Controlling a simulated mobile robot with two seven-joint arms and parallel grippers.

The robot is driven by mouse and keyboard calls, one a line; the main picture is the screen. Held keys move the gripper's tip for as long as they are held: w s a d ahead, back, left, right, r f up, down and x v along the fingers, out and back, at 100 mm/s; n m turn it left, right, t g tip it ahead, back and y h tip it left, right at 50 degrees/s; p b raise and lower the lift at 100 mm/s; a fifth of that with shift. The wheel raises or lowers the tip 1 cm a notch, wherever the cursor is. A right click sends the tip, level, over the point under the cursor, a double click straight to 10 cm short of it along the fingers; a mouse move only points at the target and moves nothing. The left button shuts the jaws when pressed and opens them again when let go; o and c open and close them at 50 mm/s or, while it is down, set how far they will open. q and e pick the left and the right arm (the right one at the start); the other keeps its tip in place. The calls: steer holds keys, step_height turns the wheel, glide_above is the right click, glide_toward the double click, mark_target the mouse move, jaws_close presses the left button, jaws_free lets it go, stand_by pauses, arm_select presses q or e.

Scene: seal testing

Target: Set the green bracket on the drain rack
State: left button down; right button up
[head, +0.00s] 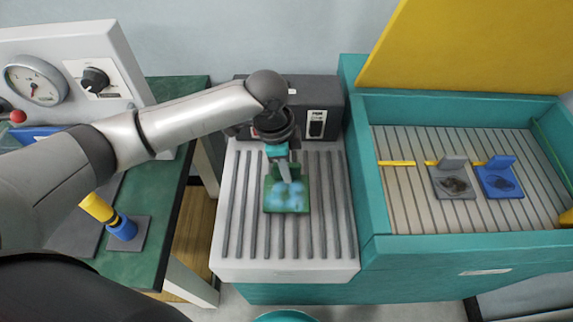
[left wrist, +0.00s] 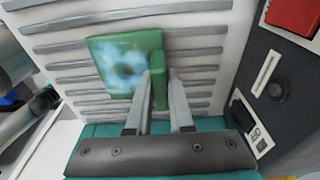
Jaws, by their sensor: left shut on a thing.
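The green bracket (head: 288,198) has a flat plate with a pale blue and white patch and an upright tab. My left gripper (head: 282,172) is shut on it from above. In the left wrist view my left gripper (left wrist: 160,78) has the tab between its two fingers, and the plate of the bracket (left wrist: 112,60) lies flat to the left of them. The bracket is over the middle of the pale ribbed drain rack (head: 285,264), on it or very close above; I cannot tell which. My right gripper is not in view.
A dark box with a switch (head: 317,123) stands behind the rack. To the right, a teal tub (head: 382,205) holds a grey bracket (head: 452,183) and a blue bracket (head: 498,181). A green bench (head: 165,230) with a gauge panel (head: 110,60) is left. Ribs around the bracket are bare.

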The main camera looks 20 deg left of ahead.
arm_select(q)
steer(key=shift+f, duration=0.15)
stand_by(0.3)
steer(key=c, duration=0.7)
jaws_free()
steer(key=shift+f, duration=0.1)
step_height(320, 180, up, 6)
steer(key=p, duration=0.8)
